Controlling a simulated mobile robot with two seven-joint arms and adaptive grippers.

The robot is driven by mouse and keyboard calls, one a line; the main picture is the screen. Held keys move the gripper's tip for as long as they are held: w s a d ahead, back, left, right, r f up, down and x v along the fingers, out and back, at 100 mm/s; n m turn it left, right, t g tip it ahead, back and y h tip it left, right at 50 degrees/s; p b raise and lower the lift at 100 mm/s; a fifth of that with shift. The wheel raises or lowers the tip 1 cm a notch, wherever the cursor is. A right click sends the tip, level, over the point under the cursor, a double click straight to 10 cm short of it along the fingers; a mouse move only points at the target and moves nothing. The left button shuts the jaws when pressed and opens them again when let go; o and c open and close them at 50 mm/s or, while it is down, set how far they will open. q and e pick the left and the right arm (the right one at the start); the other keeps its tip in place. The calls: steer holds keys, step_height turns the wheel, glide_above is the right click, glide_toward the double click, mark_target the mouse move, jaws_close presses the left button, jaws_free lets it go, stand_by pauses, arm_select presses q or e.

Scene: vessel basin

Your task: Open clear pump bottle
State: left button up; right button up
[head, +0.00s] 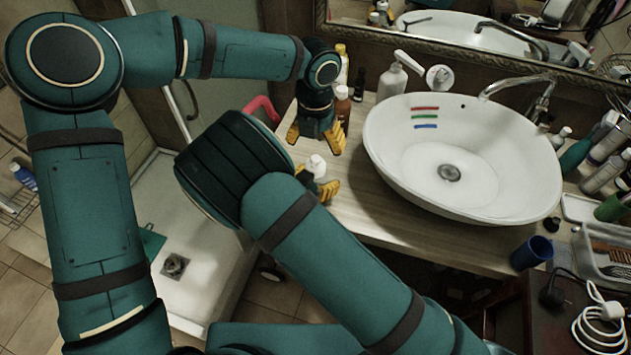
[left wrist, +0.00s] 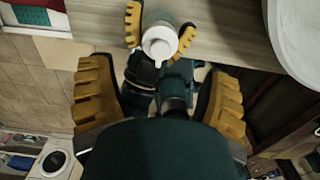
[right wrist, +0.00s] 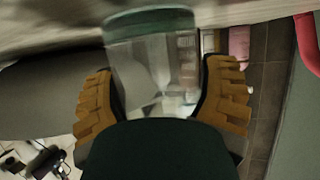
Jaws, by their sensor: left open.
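The clear pump bottle has a white pump top (head: 316,163) near the left end of the counter. The right wrist view shows its see-through body (right wrist: 150,65) between the fingers of my right gripper (right wrist: 160,100), which is shut on it. In the left wrist view the white pump top (left wrist: 160,42) is seen from above, with my right gripper's yellow fingers (left wrist: 160,30) on both sides.
A white basin (head: 400,175) fills the middle of the counter. A white pump bottle (head: 392,80) and small bottles stand behind my left gripper. A blue cup (head: 532,252) and several toiletries stand right of the basin. The counter's front edge runs close to my right gripper.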

mark_target(316, 158)
jaws_close()
arm_select(q)
steer(key=shift+d+f+m, duration=0.1)
steer(key=shift+f+m, duration=0.05)
steer(key=shift+m, duration=1.05)
steer(key=shift+w+m, duration=0.1)
steer(key=shift+m, duration=0.7)
steer(key=shift+f, duration=3.85)
steer(key=c, duration=1.3)
